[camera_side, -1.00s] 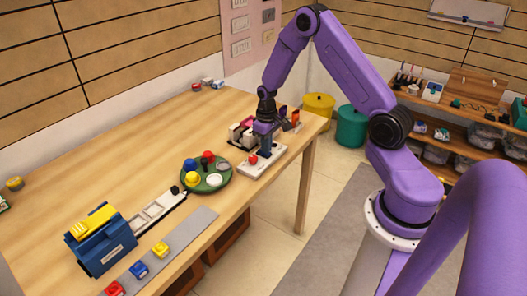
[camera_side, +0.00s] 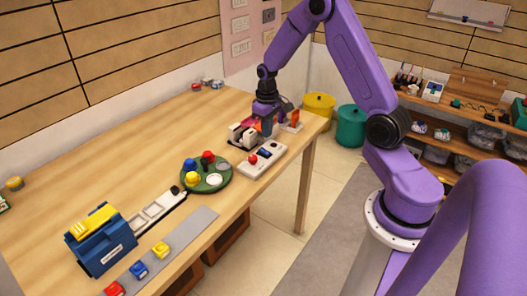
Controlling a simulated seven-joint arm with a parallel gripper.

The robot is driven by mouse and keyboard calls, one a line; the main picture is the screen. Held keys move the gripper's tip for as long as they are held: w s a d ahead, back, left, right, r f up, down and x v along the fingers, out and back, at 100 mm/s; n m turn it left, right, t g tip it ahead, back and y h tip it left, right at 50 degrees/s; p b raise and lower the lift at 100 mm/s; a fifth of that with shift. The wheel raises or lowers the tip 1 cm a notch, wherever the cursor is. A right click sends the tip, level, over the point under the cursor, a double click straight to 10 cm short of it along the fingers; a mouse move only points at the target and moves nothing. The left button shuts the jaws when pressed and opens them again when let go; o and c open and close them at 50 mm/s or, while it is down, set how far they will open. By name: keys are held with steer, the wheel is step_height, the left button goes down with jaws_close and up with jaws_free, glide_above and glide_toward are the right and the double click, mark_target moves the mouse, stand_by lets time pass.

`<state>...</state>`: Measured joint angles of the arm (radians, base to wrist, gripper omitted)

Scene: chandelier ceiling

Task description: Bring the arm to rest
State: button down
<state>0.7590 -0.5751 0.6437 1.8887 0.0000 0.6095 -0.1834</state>
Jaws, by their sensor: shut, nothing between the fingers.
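My gripper (camera_side: 271,130) is at the far right part of the wooden table (camera_side: 110,160), pointing down. It is shut and holds nothing. It is just behind a white block (camera_side: 262,160) that carries a red knob and a dark blue piece. A white and dark fixture (camera_side: 242,135) stands just left of the gripper. My fingers are small here and partly merge with the things around them, so I cannot tell whether they touch any of them.
A green round board (camera_side: 207,182) holds red, blue and yellow pieces. A blue box (camera_side: 100,246) with a yellow top stands front left, near a grey strip (camera_side: 180,240) with coloured blocks. Yellow (camera_side: 319,107) and green (camera_side: 350,126) bins stand beyond the table.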

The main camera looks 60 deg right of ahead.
steer(key=shift+r, duration=0.2)
steer(key=shift+a, duration=0.1)
steer(key=s+a+r+n, duration=0.3)
steer(key=s+a+r, duration=0.15)
steer(key=a, duration=0.45)
steer(key=s+a+r+n, duration=0.3)
steer(key=s+a+r, duration=0.15)
steer(key=a, duration=0.35)
steer(key=s+a+r+n, duration=0.2)
steer(key=s+n, duration=0.1)
steer(key=s, duration=0.7)
steer(key=s+a+r+n, duration=0.2)
steer(key=s+n, duration=0.1)
steer(key=s, duration=0.8)
steer(key=shift+r+n, duration=0.2)
steer(key=shift+n, duration=0.1)
steer(key=shift+w, duration=0.1)
